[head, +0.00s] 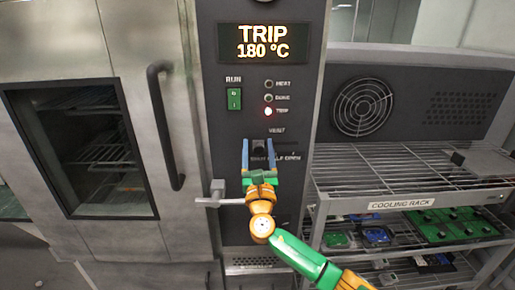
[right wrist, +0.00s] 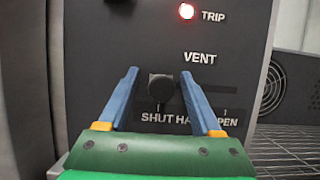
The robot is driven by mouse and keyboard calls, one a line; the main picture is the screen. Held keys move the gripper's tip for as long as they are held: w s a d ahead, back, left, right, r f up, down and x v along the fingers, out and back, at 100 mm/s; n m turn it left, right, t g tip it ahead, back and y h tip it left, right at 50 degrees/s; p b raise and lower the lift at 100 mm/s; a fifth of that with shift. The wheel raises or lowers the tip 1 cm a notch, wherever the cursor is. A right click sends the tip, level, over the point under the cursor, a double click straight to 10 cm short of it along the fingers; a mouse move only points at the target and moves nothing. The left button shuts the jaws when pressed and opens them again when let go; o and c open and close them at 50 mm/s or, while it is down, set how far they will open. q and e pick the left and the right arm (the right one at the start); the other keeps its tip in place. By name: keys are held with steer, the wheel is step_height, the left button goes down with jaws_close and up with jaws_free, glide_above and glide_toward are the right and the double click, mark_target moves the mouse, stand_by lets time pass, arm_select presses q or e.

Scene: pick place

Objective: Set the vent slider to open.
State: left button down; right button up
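The vent slider has a dark block-like knob (right wrist: 161,88), on the oven's dark control panel below the word VENT. The knob stands above the SHUT label, at the left end of the SHUT, HALF, OPEN row; my right finger partly covers HALF and OPEN. It also shows in the head view as a dark knob (head: 258,148). My right gripper (right wrist: 160,73) is open, its blue fingers on either side of the knob with a visible gap each side. It also shows in the head view (head: 258,142). My left gripper is not in view.
The display (head: 263,43) reads TRIP 180 °C, and the red TRIP lamp (head: 268,112) is lit. A green RUN switch (head: 234,99) sits above left. The oven door handle (head: 165,125) is at left. A wire cooling rack (head: 400,175) stands at right.

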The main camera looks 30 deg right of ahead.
steer(key=shift+s+d, duration=0.1)
steer(key=shift+d, duration=0.05)
steer(key=c, duration=0.7)
jaws_close()
steer(key=shift+f, duration=0.1)
stand_by(0.3)
